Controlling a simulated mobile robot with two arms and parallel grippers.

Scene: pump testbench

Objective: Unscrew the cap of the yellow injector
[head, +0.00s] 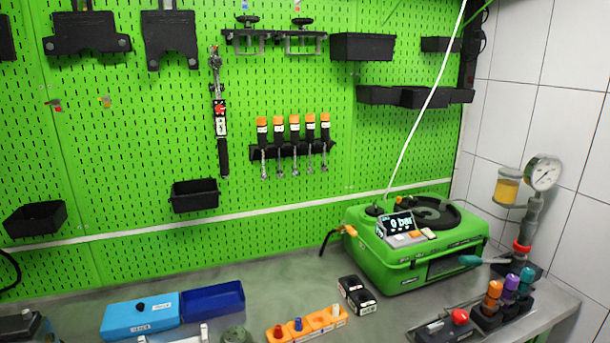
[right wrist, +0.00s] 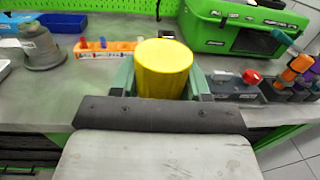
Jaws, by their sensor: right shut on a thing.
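In the right wrist view a yellow cylinder (right wrist: 163,68), the yellow injector or its cap, stands between the fingers of my right gripper (right wrist: 163,85). The gripper is shut on it. Its smooth round end faces up toward the camera, and its lower part is hidden behind the gripper body. Whether a separate cap sits on it cannot be told. It is held in front of the bench edge. No yellow injector shows in the head view, and neither gripper is visible there.
Colored injectors (head: 511,283) stand in a black holder beside a red-knobbed block (head: 460,317). A green test device (head: 418,238) stands behind. An orange tray (head: 305,327), black blocks (head: 356,292) and blue boxes (head: 212,299) occupy the bench. Clear bench lies around (head: 290,275).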

